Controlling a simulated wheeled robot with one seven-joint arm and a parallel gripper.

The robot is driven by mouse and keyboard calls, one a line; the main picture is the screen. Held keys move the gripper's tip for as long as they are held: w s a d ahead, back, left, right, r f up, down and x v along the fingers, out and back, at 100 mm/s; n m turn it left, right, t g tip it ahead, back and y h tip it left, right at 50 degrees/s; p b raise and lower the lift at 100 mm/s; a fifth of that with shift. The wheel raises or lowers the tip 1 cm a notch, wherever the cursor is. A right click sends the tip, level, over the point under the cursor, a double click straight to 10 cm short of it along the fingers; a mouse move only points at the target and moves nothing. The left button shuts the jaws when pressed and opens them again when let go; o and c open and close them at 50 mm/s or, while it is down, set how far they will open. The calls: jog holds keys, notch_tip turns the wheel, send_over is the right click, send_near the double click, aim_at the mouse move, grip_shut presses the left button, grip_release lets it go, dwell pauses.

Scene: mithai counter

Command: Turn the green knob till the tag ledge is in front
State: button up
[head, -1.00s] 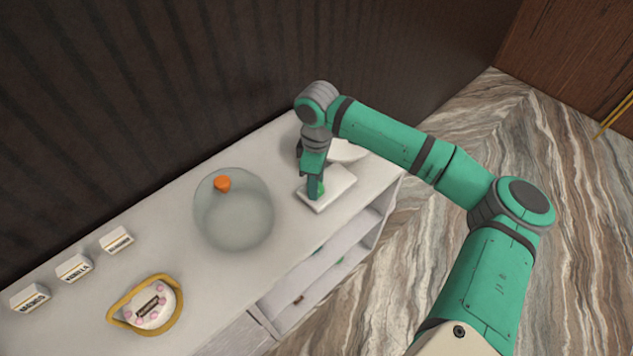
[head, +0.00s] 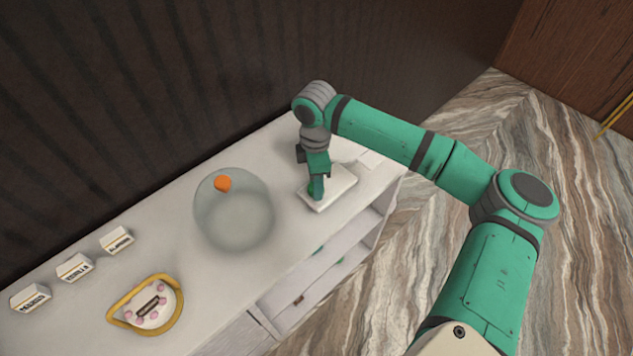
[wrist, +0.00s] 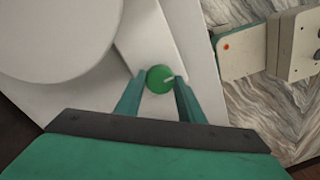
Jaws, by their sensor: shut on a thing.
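The green knob (wrist: 158,79), round with a pale pointer line, sits on a white base plate (head: 340,189) at the right part of the counter. My gripper (wrist: 161,80) reaches down over it, one finger on each side, and is shut on the knob. A white round disc (wrist: 50,35) lies beside the base in the wrist view.
Several small lettered blocks (head: 75,267) and a gold-rimmed dish (head: 170,319) are farther left. Open shelves (head: 325,273) are below; a dark wall rises behind.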

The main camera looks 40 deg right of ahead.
jog(key=shift+r, duration=0.1)
jog(key=o, duration=1)
jog(key=shift+o, duration=0.2)
notch_tip(320, 180, up, 11)
jog(key=shift+w, duration=0.25)
jog(key=shift+d, duration=0.1)
